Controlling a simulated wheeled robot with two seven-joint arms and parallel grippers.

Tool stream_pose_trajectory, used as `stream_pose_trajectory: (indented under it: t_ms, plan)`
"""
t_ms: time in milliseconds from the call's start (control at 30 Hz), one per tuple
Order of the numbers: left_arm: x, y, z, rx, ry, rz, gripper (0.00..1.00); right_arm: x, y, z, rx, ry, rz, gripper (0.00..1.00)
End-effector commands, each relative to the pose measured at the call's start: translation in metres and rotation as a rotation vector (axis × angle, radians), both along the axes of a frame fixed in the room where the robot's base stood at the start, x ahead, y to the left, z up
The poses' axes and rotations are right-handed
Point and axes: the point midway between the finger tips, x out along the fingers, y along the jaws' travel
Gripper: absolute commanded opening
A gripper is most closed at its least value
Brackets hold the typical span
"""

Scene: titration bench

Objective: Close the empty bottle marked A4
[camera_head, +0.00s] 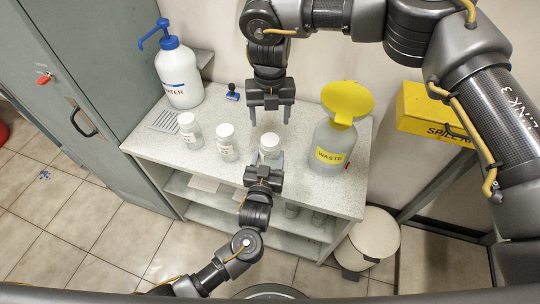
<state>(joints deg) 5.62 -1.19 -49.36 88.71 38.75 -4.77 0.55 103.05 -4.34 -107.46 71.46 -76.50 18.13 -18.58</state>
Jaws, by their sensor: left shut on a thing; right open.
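Three small white-topped bottles stand in a row on the bench: a left one (188,130), a middle one (226,143) and a right one (270,146). Their labels are too small to read, so I cannot tell which is A4. My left gripper (264,168) reaches in from the front and is shut on the right bottle, which is upright. I cannot tell whether its white top is a cap or an open mouth. My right gripper (270,118) points down above and behind that bottle, open, with nothing seen between its fingers.
A yellow-funnelled waste bottle (327,150) stands right of the held bottle. A water bottle (180,78), a slotted tray (165,121) and a small blue-and-black object (232,93) are at the back left. A yellow spill box (425,110) is on the right.

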Motion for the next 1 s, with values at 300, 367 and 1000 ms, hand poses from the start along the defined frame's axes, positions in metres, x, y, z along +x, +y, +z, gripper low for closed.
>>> stream_pose_trajectory:
  t_ms: [300,367,1000]
  plan:
    - [0.0,0.0,0.0,0.0,0.0,0.0,0.0,-0.001,0.0,-0.02,0.0,0.004,-0.001,0.65]
    - [0.0,0.0,0.0,0.0,0.0,0.0,0.0,-0.001,0.0,-0.03,-0.001,0.004,-0.001,0.65]
    - [0.0,0.0,0.0,0.0,0.0,0.0,0.0,0.0,0.0,-0.081,0.0,0.001,-0.001,0.65]
